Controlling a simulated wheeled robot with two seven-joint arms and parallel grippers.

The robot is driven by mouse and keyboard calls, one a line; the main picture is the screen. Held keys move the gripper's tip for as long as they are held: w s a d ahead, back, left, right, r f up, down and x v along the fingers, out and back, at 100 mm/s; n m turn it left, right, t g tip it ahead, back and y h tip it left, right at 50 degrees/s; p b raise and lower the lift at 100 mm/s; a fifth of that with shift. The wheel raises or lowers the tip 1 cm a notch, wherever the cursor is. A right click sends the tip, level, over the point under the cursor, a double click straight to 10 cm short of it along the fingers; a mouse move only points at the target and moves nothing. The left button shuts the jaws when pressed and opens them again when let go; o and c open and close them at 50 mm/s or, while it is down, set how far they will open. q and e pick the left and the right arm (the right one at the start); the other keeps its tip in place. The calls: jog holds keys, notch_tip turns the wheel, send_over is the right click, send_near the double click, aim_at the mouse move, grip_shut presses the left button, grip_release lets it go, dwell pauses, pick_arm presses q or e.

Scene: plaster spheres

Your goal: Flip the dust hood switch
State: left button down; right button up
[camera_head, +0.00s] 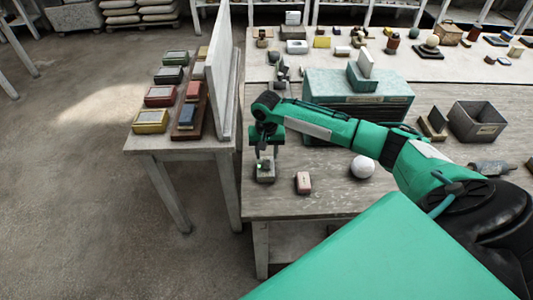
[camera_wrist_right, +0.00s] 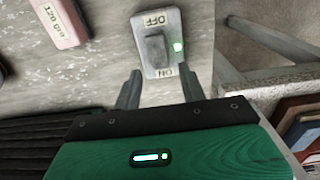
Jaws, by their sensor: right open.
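The switch is a small grey box with a dark rocker and a lit green lamp, near the left front corner of the workbench (camera_head: 330,205). In the wrist view the switch (camera_wrist_right: 155,58) shows OFF at the top and ON at the bottom, both lettered upside down. My right gripper (camera_head: 266,153) is just over the switch, pointing down. In the wrist view its open fingers (camera_wrist_right: 160,88) stand on either side of the switch's ON end, with nothing held. Whether they touch it I cannot tell. A green box with dark slats (camera_head: 350,109), perhaps the dust hood, stands behind my arm.
A pink block labelled 120 grit (camera_wrist_right: 62,20) also shows in the head view (camera_head: 303,183), right of the switch. A white sphere (camera_head: 362,166) lies farther right. A white upright panel (camera_head: 219,75) and a side table (camera_head: 165,142) with several blocks stand left.

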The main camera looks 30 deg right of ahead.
jog(key=shift+f, duration=1)
grip_shut()
jog(key=p, duration=0.1)
jog(key=t+p, duration=0.1)
jog(key=shift+s+a+r+h+p, duration=0.1)
jog(key=shift+s+r+h+p, duration=0.15)
jog(key=shift+r+h+p, duration=0.05)
jog(key=shift+s+a+t+h+p, duration=0.2)
jog(key=shift+t+h+p, duration=0.3)
jog(key=shift+t+p, duration=0.4)
jog(key=shift+t+h, duration=0.4)
jog(key=shift+t, duration=0.2)
